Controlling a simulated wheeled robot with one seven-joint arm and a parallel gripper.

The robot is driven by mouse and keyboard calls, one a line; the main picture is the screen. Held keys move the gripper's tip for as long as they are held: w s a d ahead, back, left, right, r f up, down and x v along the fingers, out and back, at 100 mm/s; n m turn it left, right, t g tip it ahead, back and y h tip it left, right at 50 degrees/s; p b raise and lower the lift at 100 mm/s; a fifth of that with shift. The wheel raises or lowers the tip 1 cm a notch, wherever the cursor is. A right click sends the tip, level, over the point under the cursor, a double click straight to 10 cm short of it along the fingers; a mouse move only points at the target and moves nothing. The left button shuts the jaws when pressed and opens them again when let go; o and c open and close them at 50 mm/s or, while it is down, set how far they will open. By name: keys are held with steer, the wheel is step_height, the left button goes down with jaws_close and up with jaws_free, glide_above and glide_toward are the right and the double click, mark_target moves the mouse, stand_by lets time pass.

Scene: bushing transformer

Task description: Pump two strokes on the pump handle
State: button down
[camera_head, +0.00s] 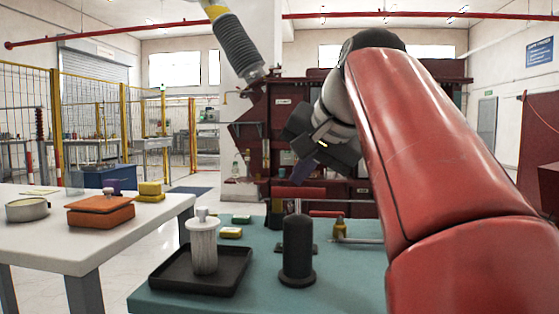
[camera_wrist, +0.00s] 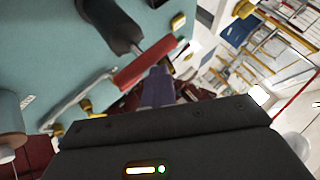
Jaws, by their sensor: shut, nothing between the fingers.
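The pump is on the teal table. Its red handle (camera_head: 326,213) sits above a brass body (camera_head: 340,229) in the head view. In the wrist view the red handle (camera_wrist: 146,63) runs diagonally, with brass fittings (camera_wrist: 85,106) and a silver rod to its left. My gripper (camera_head: 302,171) is tilted downward above the table in the head view, above and slightly left of the handle. Its purple fingers (camera_wrist: 158,85) are together and empty. In the wrist view their tips overlap the handle's lower edge; I cannot tell whether they touch it.
A dark cylinder (camera_head: 298,250) stands on the teal table (camera_head: 345,285), left of the pump. A white ribbed bushing (camera_head: 203,248) stands in a black tray (camera_head: 170,277). Yellow items lie behind. A white table (camera_head: 75,246) is at left. A dark red cabinet stands behind my gripper.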

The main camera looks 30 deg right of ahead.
mark_target(302, 192)
step_height(302, 192, up, 5)
steer(key=p, duration=0.5)
steer(key=shift+f, duration=0.2)
steer(key=shift+r+b, duration=0.3)
steer(key=shift+r, duration=0.35)
stand_by(0.5)
